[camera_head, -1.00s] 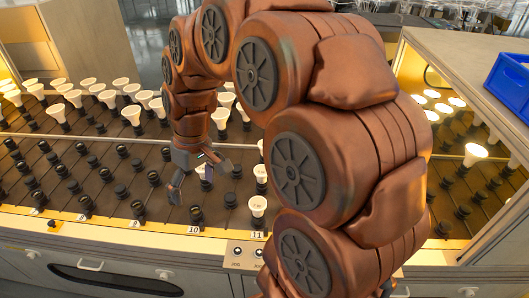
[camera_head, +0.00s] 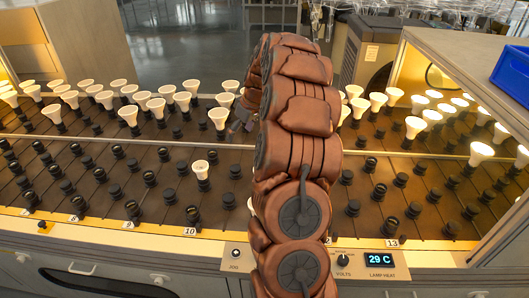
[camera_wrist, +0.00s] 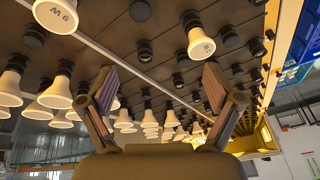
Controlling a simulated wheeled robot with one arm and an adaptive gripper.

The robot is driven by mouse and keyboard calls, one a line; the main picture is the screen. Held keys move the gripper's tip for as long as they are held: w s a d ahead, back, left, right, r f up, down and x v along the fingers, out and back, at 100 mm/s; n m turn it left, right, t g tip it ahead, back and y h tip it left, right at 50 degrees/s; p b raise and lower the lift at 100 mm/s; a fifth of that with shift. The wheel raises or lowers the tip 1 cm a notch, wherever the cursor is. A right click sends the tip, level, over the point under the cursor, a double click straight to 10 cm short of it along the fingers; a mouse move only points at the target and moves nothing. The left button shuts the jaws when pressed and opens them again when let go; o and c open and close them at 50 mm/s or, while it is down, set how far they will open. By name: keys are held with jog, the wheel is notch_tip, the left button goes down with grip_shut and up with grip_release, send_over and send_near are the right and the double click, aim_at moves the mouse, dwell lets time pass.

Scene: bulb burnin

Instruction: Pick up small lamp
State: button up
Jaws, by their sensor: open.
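A small white lamp (camera_head: 200,170) stands upright in a dark socket in the front section of the rack. Another pale lamp (camera_head: 250,204) is mostly hidden behind my arm. My gripper (camera_head: 240,118) is mostly hidden in the head view, at the left edge of my arm near the back section. In the wrist view my gripper (camera_wrist: 160,80) is open, with nothing between its two fingers. A white lamp with a printed mark (camera_wrist: 201,43) shows beyond the fingers, above the right fingertip. Which wrist-view lamp matches the small one, I cannot tell.
Rows of larger white lamps (camera_head: 128,115) fill the back section, beyond a thin rail. Lit lamps (camera_head: 481,153) stand at the right under a wooden housing (camera_head: 465,70). A blue bin (camera_head: 513,74) sits on top. Many front sockets are empty. A display (camera_head: 381,259) reads 29 C.

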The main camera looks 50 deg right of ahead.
jog(key=shift+t+h, duration=0.4)
jog(key=shift+h, duration=0.2)
jog(key=d+f, duration=0.3)
jog(key=d, duration=0.1)
jog(key=d+f, duration=0.3)
jog(key=d, duration=0.2)
jog(key=s+d+f, duration=0.1)
jog(key=d+f, duration=0.2)
jog(key=d, duration=0.2)
jog(key=shift+d+b, duration=0.15)
jog(key=shift+b, duration=0.2)
jog(key=shift+w+f+p, duration=0.45)
jog(key=shift+w, duration=0.1)
jog(key=shift+w+p+x, duration=0.2)
jog(key=shift+p+x, duration=0.4)
jog(key=shift+x, duration=1.4)
jog(key=shift+r, duration=0.1)
jog(key=c, duration=1.3)
jog(key=shift+o, duration=0.2)
